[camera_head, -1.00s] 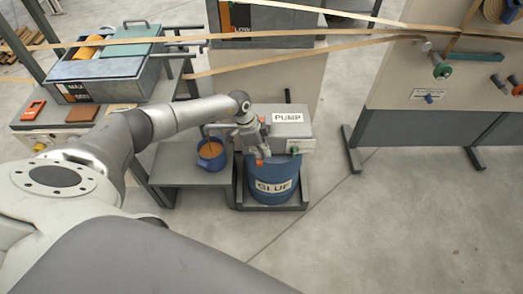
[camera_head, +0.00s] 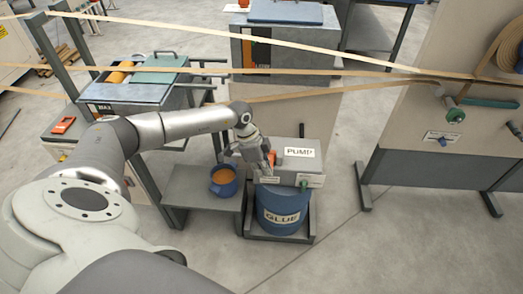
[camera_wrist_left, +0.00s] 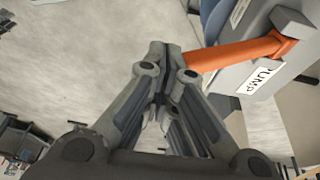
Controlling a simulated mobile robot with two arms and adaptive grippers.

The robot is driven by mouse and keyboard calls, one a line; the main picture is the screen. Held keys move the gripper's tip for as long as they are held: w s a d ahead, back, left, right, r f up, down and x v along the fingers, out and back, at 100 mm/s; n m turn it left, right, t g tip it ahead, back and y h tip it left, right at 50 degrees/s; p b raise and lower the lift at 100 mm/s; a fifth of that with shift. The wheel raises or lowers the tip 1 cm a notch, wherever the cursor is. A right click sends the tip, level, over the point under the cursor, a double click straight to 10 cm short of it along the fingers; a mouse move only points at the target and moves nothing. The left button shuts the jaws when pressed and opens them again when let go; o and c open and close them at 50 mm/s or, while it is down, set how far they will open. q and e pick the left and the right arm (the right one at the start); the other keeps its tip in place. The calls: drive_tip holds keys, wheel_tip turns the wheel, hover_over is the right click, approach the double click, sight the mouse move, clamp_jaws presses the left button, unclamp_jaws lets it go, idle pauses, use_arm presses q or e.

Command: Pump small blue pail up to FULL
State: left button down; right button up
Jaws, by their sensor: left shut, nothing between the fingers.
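The small blue pail (camera_head: 214,190) stands on a low grey shelf, with an orange-brown surface showing inside it. The grey pump box (camera_head: 312,167), labelled PUMP, sits on the blue GLUE drum (camera_head: 283,203). My left gripper (camera_head: 265,170) is shut and empty at the left side of the pump, beside its orange lever (camera_head: 272,158). In the left wrist view, the closed fingertips (camera_wrist_left: 165,57) are at the free end of the orange lever (camera_wrist_left: 235,54); I cannot tell if they touch. The pump's outlet is hidden behind my arm. My right gripper is not in view.
The grey shelf (camera_head: 188,192) carries the pail left of the drum. A green knob (camera_head: 304,184) is on the pump's front. Tan strips (camera_head: 300,71) run across above the pump. An open grey tray with a green lid (camera_head: 155,77) stands behind my arm.

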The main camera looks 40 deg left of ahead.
use_arm(q)
drive_tip(key=shift+s+d+r, duration=0.1)
drive_tip(key=shift+s+r, duration=0.2)
drive_tip(key=shift+r, duration=0.35)
drive_tip(key=shift+s+d+r, duration=0.1)
drive_tip(key=shift+s+r, duration=0.2)
drive_tip(key=shift+r, duration=0.3)
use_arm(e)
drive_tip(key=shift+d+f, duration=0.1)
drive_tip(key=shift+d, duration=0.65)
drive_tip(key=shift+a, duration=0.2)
